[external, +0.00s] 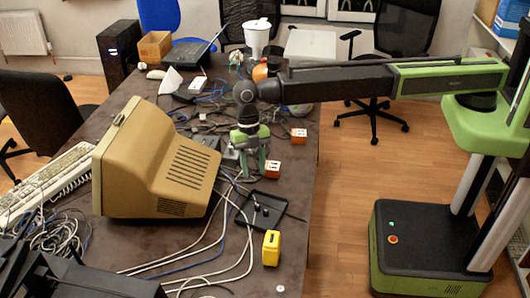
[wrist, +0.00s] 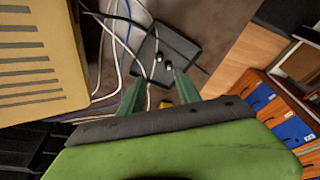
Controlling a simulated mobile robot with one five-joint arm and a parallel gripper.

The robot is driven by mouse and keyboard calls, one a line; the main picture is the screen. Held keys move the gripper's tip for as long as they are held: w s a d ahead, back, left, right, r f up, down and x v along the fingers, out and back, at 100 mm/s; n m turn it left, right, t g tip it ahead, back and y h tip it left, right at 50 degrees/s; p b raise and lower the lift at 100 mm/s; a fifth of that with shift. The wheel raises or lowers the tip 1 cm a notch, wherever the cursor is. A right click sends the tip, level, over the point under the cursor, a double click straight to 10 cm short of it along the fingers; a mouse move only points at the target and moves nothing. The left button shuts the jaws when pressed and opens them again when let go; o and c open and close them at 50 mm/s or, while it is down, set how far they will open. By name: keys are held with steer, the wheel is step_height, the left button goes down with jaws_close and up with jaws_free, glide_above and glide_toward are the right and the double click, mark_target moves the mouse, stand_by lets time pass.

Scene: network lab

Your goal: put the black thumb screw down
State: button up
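Two small dark pieces stand close together in a shallow black tray (external: 283,213) on the table. One is at the left (external: 256,205) and the other just right of it (external: 265,211); they look like thumb screws, but I cannot tell which is the one named. In the wrist view the pair (wrist: 164,61) shows inside the tray (wrist: 185,45), just beyond my fingertips. My gripper (external: 253,177) points down behind the tray in the external view. Its green fingers (wrist: 160,80) are apart, with nothing seen held between them.
A beige monitor (external: 160,160) stands left of the tray. Loose cables (external: 225,215) run beside and under the tray's left side. A yellow device (external: 271,248) stands in front of it. The table's right edge is close.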

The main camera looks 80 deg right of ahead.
steer(key=s+d+m+h, duration=0.1)
steer(key=s+d+m, duration=0.7)
steer(key=d, duration=0.4)
steer(key=s+d+m+t+h, duration=0.1)
steer(key=s+d+m, duration=0.7)
steer(key=d, duration=0.4)
steer(key=s+d+m, duration=0.7)
steer(key=s+d, duration=0.1)
steer(key=d, duration=0.4)
steer(key=shift+f+m+t+h, duration=0.3)
steer(key=shift+f+m+h, duration=0.1)
steer(key=shift+f, duration=0.05)
steer(key=shift+w+a, duration=0.1)
steer(key=shift+o, duration=0.4)
